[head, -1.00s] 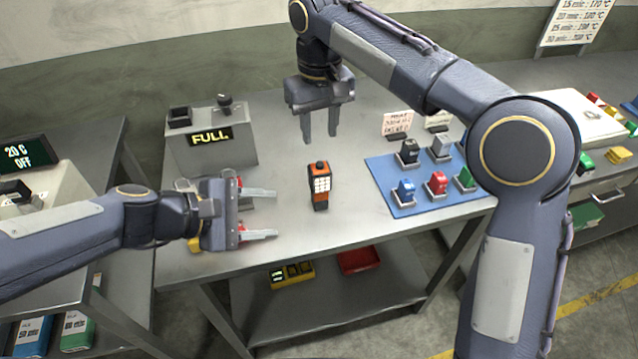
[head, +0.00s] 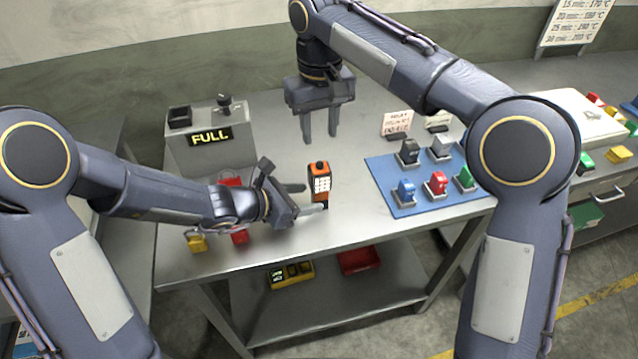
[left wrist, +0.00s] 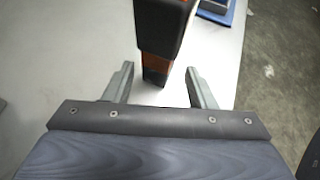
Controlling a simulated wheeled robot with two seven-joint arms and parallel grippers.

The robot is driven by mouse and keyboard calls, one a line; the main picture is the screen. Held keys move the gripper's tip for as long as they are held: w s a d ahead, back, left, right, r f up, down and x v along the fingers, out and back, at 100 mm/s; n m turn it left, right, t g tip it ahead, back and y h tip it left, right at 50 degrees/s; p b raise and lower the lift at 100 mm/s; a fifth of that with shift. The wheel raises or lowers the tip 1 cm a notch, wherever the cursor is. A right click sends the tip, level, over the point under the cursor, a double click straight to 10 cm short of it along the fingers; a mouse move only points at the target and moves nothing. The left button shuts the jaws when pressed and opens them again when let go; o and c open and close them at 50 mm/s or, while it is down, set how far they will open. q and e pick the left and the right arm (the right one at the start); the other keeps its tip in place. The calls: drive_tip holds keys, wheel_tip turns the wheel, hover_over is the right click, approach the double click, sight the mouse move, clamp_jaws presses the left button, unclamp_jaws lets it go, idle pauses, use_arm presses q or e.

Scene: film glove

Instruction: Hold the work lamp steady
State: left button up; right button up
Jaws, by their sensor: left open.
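The work lamp (head: 320,179) is an orange and black upright block with a white panel of lights, standing on the metal table. In the left wrist view the lamp (left wrist: 161,35) rises just beyond and between my fingers, with gaps on both sides. My left gripper (head: 314,197) is open, its fingertips close to the lamp's lower part from the left; it also shows in the left wrist view (left wrist: 159,68). Whether a finger touches the lamp I cannot tell. My right gripper (head: 320,138) points down behind the lamp, fingers apart and empty.
A grey box with a "FULL" display (head: 210,136) stands at the back left. A blue mat (head: 384,172) with several coloured blocks lies to the right. A yellow piece (head: 196,241) and red pieces lie near my left forearm. Red and yellow items are on the lower shelf.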

sight(313, 197)
use_arm(q)
drive_tip(key=shift+x, duration=1.85)
drive_tip(key=c, duration=0.7)
use_arm(e)
clamp_jaws()
use_arm(q)
drive_tip(key=shift+r, duration=0.1)
